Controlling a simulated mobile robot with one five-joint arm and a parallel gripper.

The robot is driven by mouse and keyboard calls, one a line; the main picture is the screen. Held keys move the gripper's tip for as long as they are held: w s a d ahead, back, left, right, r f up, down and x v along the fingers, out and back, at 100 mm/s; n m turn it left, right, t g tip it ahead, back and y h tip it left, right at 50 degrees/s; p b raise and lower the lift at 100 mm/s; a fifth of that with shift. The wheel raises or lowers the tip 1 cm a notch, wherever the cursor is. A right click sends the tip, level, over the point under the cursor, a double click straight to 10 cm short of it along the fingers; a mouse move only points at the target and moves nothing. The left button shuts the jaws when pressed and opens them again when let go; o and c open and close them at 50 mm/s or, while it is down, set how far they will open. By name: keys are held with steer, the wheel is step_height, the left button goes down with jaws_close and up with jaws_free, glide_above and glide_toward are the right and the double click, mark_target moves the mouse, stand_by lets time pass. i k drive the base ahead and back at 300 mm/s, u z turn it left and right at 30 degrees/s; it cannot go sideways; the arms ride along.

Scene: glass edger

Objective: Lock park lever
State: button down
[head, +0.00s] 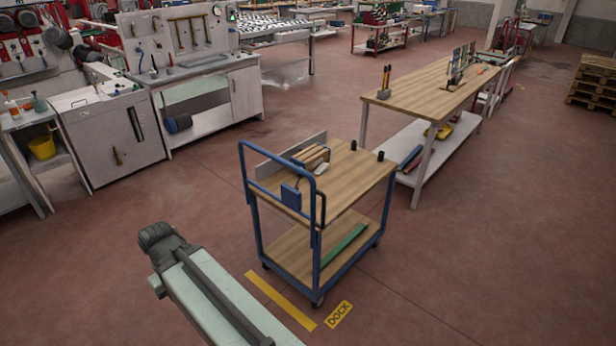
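A blue-framed cart (314,252) with a wooden top and a wooden lower shelf stands near the middle of the head view. Its blue push handle (275,158) rises at the near left end. A dark, upright lever-like piece (322,209) shows beside the handle's right post. It may be the park lever, but it is too small to tell its position. A blue box (290,195) sits by the handle. A grey-green link of my arm with a dark joint shows at lower left, apart from the cart. My gripper is not in view.
A yellow floor strip (281,300) and a yellow DOCK label (338,314) lie at the cart's near end. A long wooden workbench (430,88) stands behind right. White cabinets (113,130) stand at left. Red floor is open at right.

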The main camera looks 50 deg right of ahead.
mark_target(298, 175)
steer(key=u, duration=0.15)
steer(key=i, duration=0.95)
steer(key=z, duration=0.1)
